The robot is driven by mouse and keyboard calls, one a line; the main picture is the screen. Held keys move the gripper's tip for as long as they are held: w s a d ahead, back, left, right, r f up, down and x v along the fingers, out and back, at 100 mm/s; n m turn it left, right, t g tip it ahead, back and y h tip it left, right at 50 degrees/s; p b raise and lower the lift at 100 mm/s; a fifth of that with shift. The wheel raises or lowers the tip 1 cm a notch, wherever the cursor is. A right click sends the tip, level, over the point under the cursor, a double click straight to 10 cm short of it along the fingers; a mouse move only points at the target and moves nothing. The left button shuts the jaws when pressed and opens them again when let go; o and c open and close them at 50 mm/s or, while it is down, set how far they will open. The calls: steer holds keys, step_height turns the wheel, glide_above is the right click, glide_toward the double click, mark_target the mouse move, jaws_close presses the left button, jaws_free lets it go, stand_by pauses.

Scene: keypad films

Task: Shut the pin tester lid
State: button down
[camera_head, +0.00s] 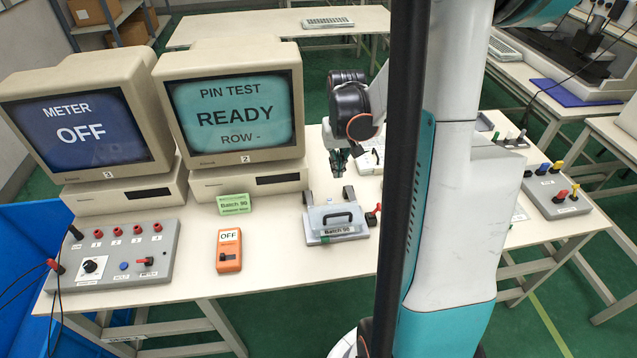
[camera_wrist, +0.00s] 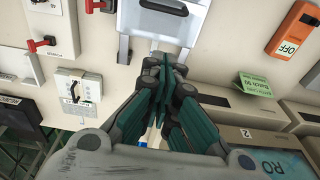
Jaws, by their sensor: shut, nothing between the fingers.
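The pin tester (camera_head: 312,236) is a grey fixture on the table, with a label reading "Batch 90" at its front. Its pale lid (camera_head: 318,214) carries a dark handle and appears to lie down over the base; I cannot tell whether it is fully shut. In the wrist view the lid (camera_wrist: 150,22) is at the top, with the handle partly cut off by the edge. My gripper (camera_head: 338,170) is shut and empty, above the table behind the tester. Its closed green fingers (camera_wrist: 163,62) point toward the tester's hinge side, apparently apart from the lid.
A monitor (camera_head: 235,112) behind reads "PIN TEST READY ROW -". A red lever (camera_head: 374,213) stands right of the tester. An orange meter (camera_head: 229,258) reading "OFF" and a green card (camera_head: 234,202) lie to the left. A control box (camera_head: 115,265) is farther left.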

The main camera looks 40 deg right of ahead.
steer(key=f+b, duration=0.1)
steer(key=f, duration=0.3)
steer(key=f+b, duration=0.2)
steer(key=f, duration=0.2)
steer(key=f+b, duration=0.1)
steer(key=f, duration=0.3)
steer(key=shift+s+a, duration=0.25)
steer(key=shift+s, duration=0.1)
steer(key=shift+s+a+f+b, duration=0.15)
steer(key=shift+s+f+b, duration=0.1)
steer(key=shift+f+b, duration=0.1)
steer(key=shift+s+a+f+b, duration=0.25)
steer(key=shift+s+f+b, duration=0.15)
steer(key=shift+f+b, duration=0.4)
steer(key=shift+r, duration=0.2)
step_height(320, 180, up, 5)
steer(key=w+d+p, duration=0.1)
steer(key=w+p, duration=0.1)
steer(key=p, duration=0.1)
step_height(320, 180, up, 8)
steer(key=p, duration=0.3)
glide_above(336, 219)
steer(key=shift+w+d, duration=0.15)
steer(key=shift+w, duration=0.05)
